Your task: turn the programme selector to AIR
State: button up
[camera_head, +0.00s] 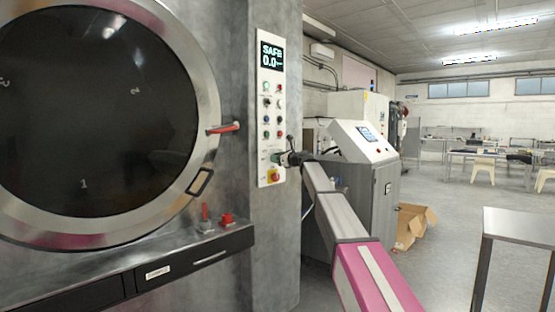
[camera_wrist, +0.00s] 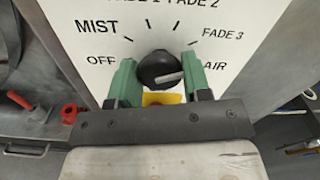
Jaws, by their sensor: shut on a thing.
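The programme selector is a round black knob (camera_wrist: 160,68) on a white panel, with OFF, MIST, FADE 1, FADE 2, FADE 3 and AIR printed around it. Its white pointer line points right and slightly up, toward the AIR label (camera_wrist: 215,65). My gripper (camera_wrist: 161,72) has its green fingers on the left and right of the knob, shut on it. The right finger hides the mark beside AIR. In the head view my gripper (camera_head: 284,158) is small at the lower part of the control panel (camera_head: 270,105), and the knob cannot be made out.
A yellow-based red button (camera_head: 273,175) sits just below the selector. The panel has a lit display reading SAFE 0.0 (camera_head: 270,56). The large round door (camera_head: 100,110) with a red handle (camera_head: 224,129) is to the left. A grey console (camera_head: 355,180) stands behind my arm.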

jog(key=m, duration=0.6)
jog(key=shift+f+m, duration=0.1)
jog(key=shift+m, duration=0.2)
dwell(0.4)
jog(key=o, duration=0.9)
jog(key=shift+d, duration=0.1)
jog(key=v, duration=1)
jog(key=shift+s+d, duration=0.25)
jog(key=shift+s, duration=0.05)
